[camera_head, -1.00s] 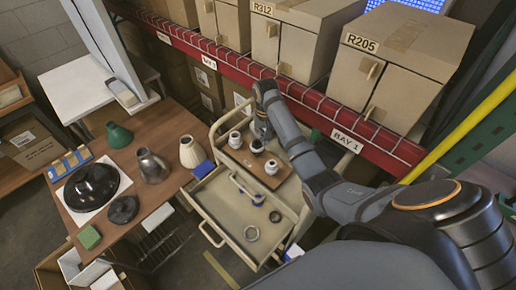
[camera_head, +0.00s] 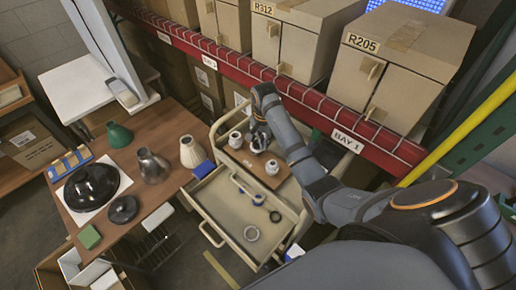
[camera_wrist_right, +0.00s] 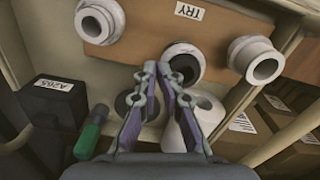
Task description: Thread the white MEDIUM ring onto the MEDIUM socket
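A light marbled ring (camera_wrist_right: 181,49), which I take for the white medium ring, shows in the right wrist view around or over the dark top of the middle socket (camera_wrist_right: 186,68). Whether it is fully seated cannot be told. My right gripper (camera_wrist_right: 157,68) has its fingertips close together at the ring's near-left edge and appears shut on its rim. In the head view this gripper (camera_head: 259,135) is over the middle socket and partly hides it. A white socket (camera_head: 235,140) stands left of it and another (camera_head: 271,167) stands right and nearer. My left gripper is not in view.
The brown board (camera_head: 250,161) lies on the cart. The open drawer (camera_head: 226,217) holds a pale ring (camera_head: 251,233) and a dark ring (camera_head: 275,217). A white conical piece (camera_wrist_right: 202,118) and a green-capped item (camera_wrist_right: 91,132) are close to my gripper. Boxes stand behind the cart.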

